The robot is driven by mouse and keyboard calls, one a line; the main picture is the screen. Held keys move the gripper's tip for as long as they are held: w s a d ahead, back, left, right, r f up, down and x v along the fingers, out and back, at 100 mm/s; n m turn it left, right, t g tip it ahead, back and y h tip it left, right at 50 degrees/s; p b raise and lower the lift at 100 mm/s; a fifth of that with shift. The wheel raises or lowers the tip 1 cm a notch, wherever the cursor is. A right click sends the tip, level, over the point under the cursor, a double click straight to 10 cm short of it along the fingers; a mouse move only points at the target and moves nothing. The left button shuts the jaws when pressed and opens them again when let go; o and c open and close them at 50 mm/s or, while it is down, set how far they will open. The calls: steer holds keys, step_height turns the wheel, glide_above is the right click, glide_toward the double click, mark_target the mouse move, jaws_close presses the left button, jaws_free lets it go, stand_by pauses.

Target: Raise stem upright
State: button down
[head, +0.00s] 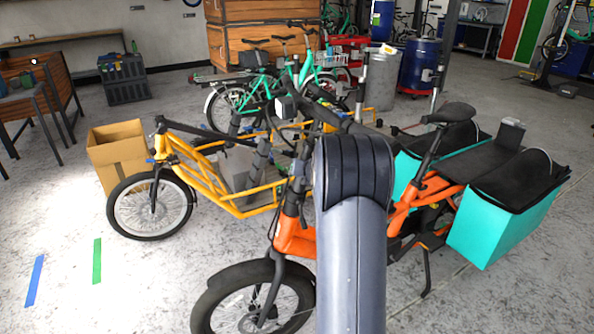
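An orange cargo bike (296,238) stands at the centre, with its front wheel toward the bottom. Its dark stem (293,196) rises from the head of the frame. My grey arm link crosses in front and hides part of the stem and frame, so I cannot tell the stem's full angle. Dark bar-like parts show above, around the top of my arm; I cannot tell which belong to the handlebar. My gripper cannot be made out in this view.
A yellow cargo bike (205,172) stands close behind on the left, beside a cardboard box (117,160). Teal panniers (500,222) stick out at the orange bike's rear. Green bikes (222,105) and blue barrels (419,66) stand farther back.

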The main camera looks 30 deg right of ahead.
steer(key=shift+w+a+r, duration=0.15)
steer(key=shift+a+r, duration=0.05)
steer(key=shift+a, duration=0.05)
steer(key=c, duration=1.2)
jaws_free()
steer(key=o, duration=0.3)
steer(key=shift+f, duration=0.15)
steer(key=v, duration=0.7)
steer(key=shift+s, duration=0.25)
